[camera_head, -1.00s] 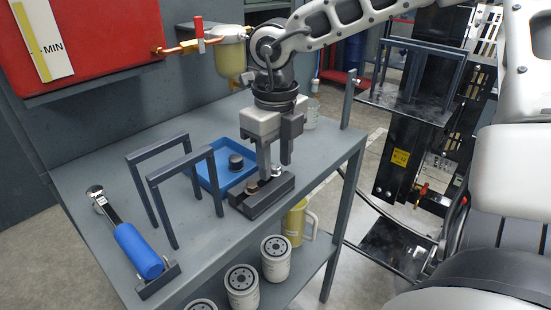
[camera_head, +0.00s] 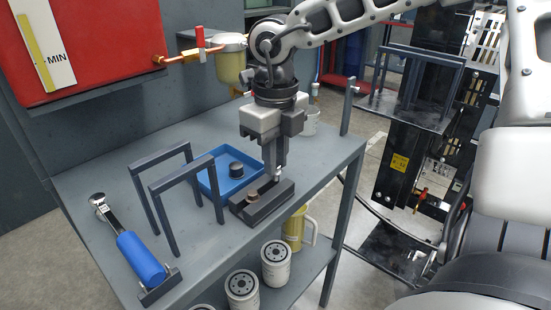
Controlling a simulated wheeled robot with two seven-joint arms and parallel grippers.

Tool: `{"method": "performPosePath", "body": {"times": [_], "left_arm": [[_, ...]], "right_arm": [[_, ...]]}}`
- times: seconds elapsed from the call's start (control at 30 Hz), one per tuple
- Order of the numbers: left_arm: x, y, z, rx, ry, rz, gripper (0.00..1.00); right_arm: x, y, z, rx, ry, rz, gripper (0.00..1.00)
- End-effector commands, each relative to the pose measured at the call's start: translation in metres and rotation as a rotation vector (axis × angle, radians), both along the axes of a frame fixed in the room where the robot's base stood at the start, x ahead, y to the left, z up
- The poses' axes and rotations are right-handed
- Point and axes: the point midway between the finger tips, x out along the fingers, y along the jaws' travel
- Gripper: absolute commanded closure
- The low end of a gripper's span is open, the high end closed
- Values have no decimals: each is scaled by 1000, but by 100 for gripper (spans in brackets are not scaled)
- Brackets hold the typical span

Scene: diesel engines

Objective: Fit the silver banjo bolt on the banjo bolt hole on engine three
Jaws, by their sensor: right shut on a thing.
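My right gripper (camera_head: 276,170) points down over a dark block (camera_head: 240,208) on the grey bench. Its fingers are close together, shut on a small silver piece, the silver banjo bolt (camera_head: 279,175), of which only a little shows at the fingertips. The bolt is at the right part of the block; I cannot tell whether it still touches it. My left gripper is not in view. Engine three and its bolt hole are not seen in this view.
A blue tray (camera_head: 208,188) with a dark round part lies behind the block. Two grey frame stands (camera_head: 152,190) and a blue-handled tool (camera_head: 140,257) are at the left. White filters (camera_head: 276,262) and a yellow jug (camera_head: 295,228) stand on the lower shelf.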

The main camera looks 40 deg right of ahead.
Motion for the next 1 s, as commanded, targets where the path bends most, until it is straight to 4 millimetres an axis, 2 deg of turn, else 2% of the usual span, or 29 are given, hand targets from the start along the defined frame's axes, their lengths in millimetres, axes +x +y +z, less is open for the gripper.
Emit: {"method": "performPosePath", "body": {"times": [0.1,0.6,1.0], "left_arm": [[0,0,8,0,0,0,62],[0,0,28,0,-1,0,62],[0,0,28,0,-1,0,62]], "right_arm": [[0,0,13,0,-1,0,100],[0,0,50,1,0,0,100],[0,0,50,1,1,0,100]]}}
